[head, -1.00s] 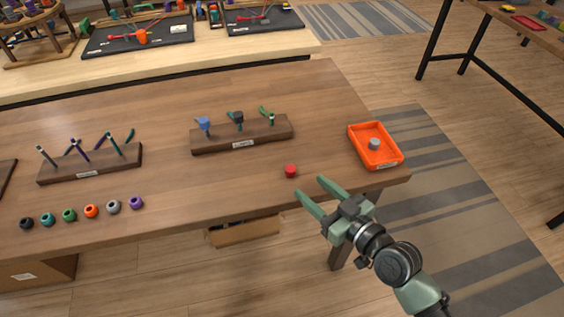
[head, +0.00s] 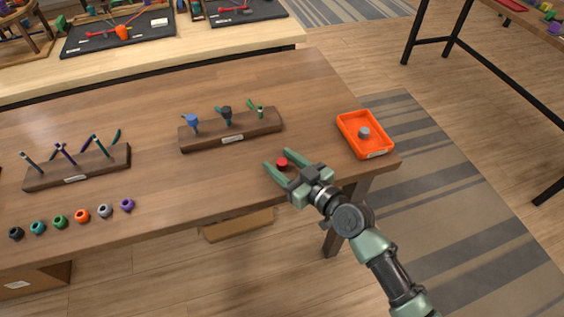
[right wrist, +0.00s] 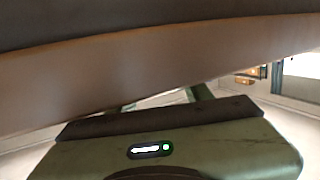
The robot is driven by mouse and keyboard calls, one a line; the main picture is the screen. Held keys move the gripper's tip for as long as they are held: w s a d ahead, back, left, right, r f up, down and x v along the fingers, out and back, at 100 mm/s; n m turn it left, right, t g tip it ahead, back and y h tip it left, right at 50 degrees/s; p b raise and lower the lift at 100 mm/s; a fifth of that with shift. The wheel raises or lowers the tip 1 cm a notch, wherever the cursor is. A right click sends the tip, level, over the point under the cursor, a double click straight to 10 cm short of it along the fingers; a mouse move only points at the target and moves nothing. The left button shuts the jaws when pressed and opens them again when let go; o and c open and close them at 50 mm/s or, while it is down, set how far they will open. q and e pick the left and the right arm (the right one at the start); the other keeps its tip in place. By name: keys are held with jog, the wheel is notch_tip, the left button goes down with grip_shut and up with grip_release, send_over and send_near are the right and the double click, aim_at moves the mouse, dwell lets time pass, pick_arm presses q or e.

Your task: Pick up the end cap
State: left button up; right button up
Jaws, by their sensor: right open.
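A small red cap (head: 282,161), which looks like the end cap, sits on the wooden table (head: 225,175) near its front edge. My right gripper (head: 276,157) is open, with one finger on either side of the red cap in the head view. I cannot tell whether the fingers touch it or are at its height. In the right wrist view the gripper body (right wrist: 165,150) fills the bottom, and the cap does not show there. My left gripper is not in view.
An orange tray (head: 347,122) holding a grey piece (head: 364,132) stands to the right. A wooden peg rack (head: 205,142) with cords is behind, another rack (head: 45,179) at left. Several coloured beads (head: 82,216) line the front left. Bare table lies between beads and cap.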

aim_at(282, 162)
jog(key=shift+c, duration=0.2)
grip_shut()
notch_tip(282, 162, up, 20)
jog(key=p, duration=0.3)
jog(key=shift+p, duration=0.3)
